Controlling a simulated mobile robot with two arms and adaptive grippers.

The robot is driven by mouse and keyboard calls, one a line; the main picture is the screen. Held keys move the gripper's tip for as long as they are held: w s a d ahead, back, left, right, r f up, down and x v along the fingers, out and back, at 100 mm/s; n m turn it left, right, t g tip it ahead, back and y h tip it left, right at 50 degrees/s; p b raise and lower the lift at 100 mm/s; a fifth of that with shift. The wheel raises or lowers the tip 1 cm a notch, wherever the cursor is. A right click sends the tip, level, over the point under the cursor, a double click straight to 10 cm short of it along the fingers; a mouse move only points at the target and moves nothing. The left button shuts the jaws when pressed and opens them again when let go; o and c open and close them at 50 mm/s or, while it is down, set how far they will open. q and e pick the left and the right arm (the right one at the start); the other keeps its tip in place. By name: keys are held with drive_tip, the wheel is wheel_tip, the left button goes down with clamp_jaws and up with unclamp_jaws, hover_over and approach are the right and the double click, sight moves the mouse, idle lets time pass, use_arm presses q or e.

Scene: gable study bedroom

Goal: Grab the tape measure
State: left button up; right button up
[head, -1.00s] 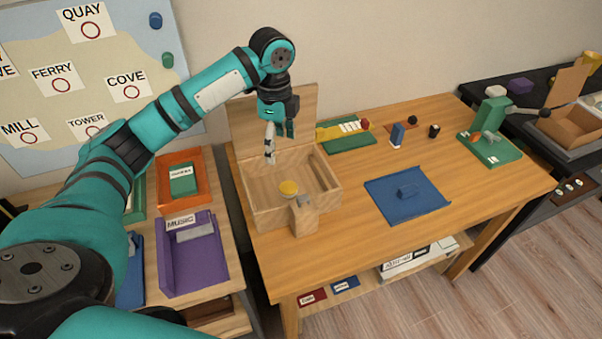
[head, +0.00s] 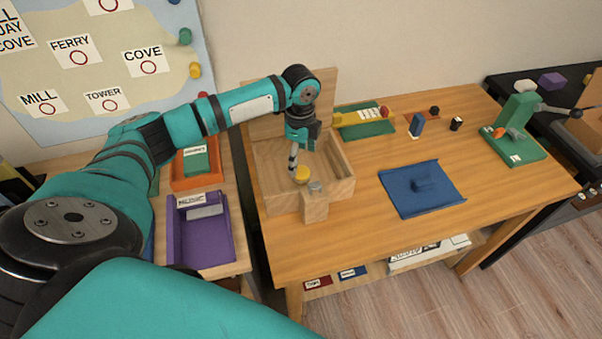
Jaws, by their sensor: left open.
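A small round yellow object (head: 302,175), which looks like the tape measure, sits inside the open wooden box (head: 343,187) near its front. My left gripper (head: 294,168) points down into the box, with its fingertips right beside the yellow object at its upper left. The gripper is open. I cannot tell whether a finger touches the object. My right gripper is not in view.
The box's raised lid (head: 325,88) stands behind the gripper, and its walls surround the fingers. A wooden block (head: 315,206) is at the box's front.

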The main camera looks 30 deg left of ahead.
sight(301, 171)
use_arm(q)
wheel_tip(301, 171, down, 5)
drive_tip(key=shift+s+d+f+p, duration=0.1)
drive_tip(key=shift+d+p, duration=0.05)
drive_tip(key=shift+p, duration=0.15)
drive_tip(key=shift+c, duration=0.3)
drive_tip(key=c, duration=1.1)
drive_tip(key=shift+c, duration=0.5)
